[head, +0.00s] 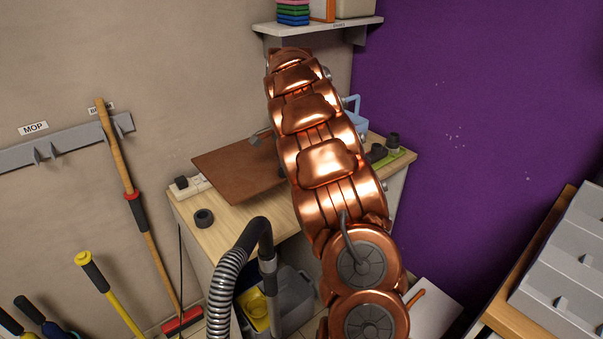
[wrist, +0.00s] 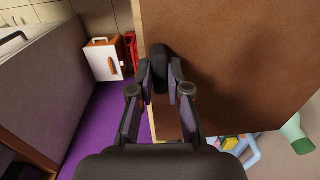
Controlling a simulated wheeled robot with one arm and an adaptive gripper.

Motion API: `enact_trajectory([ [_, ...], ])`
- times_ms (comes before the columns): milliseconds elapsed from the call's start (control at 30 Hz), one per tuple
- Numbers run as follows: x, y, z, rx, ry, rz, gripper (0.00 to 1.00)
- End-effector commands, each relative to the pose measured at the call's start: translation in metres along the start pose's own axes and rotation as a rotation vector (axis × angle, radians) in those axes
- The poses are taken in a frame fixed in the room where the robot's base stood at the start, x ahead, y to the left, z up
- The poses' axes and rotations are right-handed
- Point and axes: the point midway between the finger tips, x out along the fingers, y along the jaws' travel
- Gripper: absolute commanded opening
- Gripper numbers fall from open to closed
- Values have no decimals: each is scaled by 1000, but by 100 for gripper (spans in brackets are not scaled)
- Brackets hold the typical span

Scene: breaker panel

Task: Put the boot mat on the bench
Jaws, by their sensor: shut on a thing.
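The boot mat is a flat brown sheet (head: 235,172) over the wooden top of the bench (head: 250,217) in the head view. It looks slightly tilted, and I cannot tell whether any of it touches the top. In the wrist view the mat (wrist: 235,55) fills the upper right. My gripper (wrist: 162,80) is shut on the mat's edge there, with a dark finger pad showing against its face. In the head view my copper arm hides most of the gripper and the mat's right end.
A black ring (head: 203,217) lies at the bench's front left, with a power strip (head: 190,186) behind it. Dark cups (head: 385,148) and a green item stand at the right end. A shelf (head: 318,28) hangs above. A vacuum hose (head: 228,275) rises in front.

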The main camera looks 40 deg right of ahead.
Motion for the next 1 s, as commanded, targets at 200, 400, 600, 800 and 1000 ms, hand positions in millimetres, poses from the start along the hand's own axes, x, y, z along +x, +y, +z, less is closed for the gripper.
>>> enact_trajectory([
  [200,47,2,-1,2,1,-1,0],
  [400,65,1,0,0,2,-4,0],
  [600,91,4,-1,1,2,-1,0],
  [800,120,4,-1,0,2,-2,0],
  [1000,133,4,-1,1,1,-4,0],
])
